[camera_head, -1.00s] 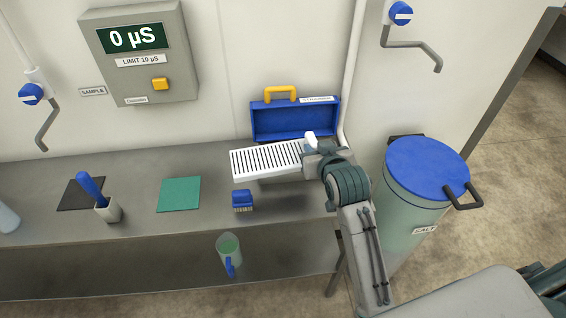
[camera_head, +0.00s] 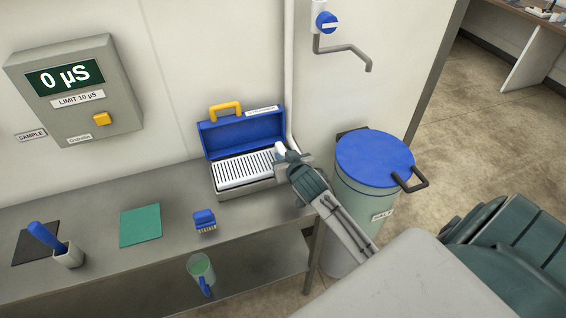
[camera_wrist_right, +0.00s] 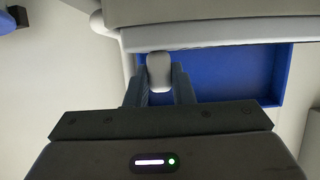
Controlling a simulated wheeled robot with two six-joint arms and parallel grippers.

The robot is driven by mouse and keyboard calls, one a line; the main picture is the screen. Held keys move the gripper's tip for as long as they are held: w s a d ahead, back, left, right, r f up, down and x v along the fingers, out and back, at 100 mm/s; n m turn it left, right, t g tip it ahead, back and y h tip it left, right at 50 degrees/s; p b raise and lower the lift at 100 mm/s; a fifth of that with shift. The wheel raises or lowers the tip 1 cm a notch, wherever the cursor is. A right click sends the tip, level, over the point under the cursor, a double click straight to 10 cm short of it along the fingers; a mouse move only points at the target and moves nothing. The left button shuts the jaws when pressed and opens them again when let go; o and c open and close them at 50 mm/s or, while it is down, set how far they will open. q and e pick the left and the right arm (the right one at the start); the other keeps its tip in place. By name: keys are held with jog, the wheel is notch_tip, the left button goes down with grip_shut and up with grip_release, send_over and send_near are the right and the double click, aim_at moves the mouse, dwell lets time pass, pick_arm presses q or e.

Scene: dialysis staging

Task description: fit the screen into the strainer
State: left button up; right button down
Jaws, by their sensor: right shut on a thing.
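The strainer is a box with a grey lower body (camera_head: 240,193) and a raised blue lid (camera_head: 243,134) with a yellow handle, at the back right of the bench. The white slotted screen (camera_head: 246,169) lies level at the box's opening, in front of the lid; I cannot tell whether it is fully seated. My right gripper (camera_head: 281,154) is at the screen's right end, shut on its white tab. In the right wrist view the tab (camera_wrist_right: 159,72) is between the fingers, with the blue lid (camera_wrist_right: 230,75) behind. My left gripper is not in view.
A blue brush (camera_head: 204,220) and a green mat (camera_head: 141,225) are on the bench, left of the strainer. A salt bin (camera_head: 372,165) with a blue lid stands right, close to my right arm. A pipe (camera_head: 290,70) rises behind.

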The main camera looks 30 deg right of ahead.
jog(key=shift+f, duration=1.45)
jog(key=c, duration=1.3)
grip_release()
jog(key=shift+f, duration=0.1)
jog(key=shift+o, duration=0.2)
jog(key=shift+a, duration=0.1)
jog(key=b+v, duration=0.2)
jog(key=v, duration=1)
